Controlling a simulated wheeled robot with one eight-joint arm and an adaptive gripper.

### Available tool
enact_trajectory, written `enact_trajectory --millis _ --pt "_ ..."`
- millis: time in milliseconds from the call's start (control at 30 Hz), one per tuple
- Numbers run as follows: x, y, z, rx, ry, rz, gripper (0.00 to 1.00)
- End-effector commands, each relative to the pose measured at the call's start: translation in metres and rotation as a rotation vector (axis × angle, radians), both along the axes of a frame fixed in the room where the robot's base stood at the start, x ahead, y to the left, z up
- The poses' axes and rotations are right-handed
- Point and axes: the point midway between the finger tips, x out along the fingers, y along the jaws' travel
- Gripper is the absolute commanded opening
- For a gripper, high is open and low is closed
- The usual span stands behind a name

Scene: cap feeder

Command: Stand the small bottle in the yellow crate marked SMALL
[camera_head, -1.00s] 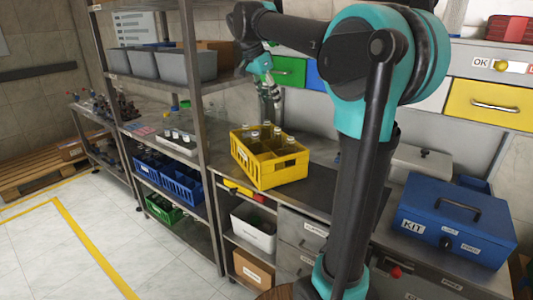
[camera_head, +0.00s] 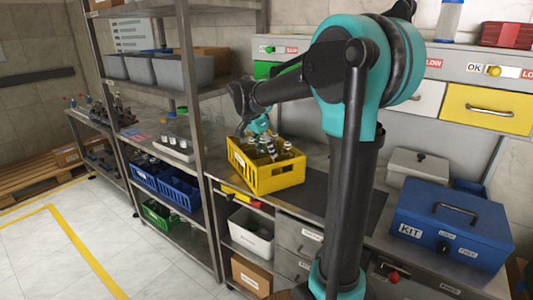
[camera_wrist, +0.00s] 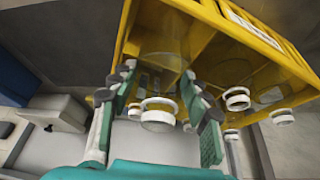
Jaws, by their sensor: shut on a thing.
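The yellow crate (camera_head: 282,182) stands on the steel worktop, with a pale label on its left end too small to read. Several white-capped clear bottles stand in it. My gripper (camera_head: 266,143) is low over the crate. In the wrist view, my gripper (camera_wrist: 158,100) is shut on a small clear bottle with a white cap (camera_wrist: 158,118), held between the green fingers. The crate's wall (camera_wrist: 215,28) is close behind it. Other capped bottles (camera_wrist: 237,98) show to the right of the fingers. I cannot tell whether the held bottle touches the crate floor.
A blue KIT box (camera_head: 450,225) and a grey-white box (camera_head: 418,168) stand at the right of the worktop. A steel shelf post (camera_head: 190,110) rises left of the crate. Blue crates (camera_head: 178,188) sit on the lower shelf. The dark worktop right of the yellow crate is clear.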

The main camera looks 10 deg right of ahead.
Motion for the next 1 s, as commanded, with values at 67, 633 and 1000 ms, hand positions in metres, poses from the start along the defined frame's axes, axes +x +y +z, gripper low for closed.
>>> enact_trajectory --millis 67,633,1000 --pt "0.000 0.000 -0.011 0.000 0.000 0.000 0.32" --pt "0.000 0.000 -0.022 0.000 0.000 0.000 0.32" --pt "0.000 0.000 -0.026 0.000 0.000 0.000 0.56"
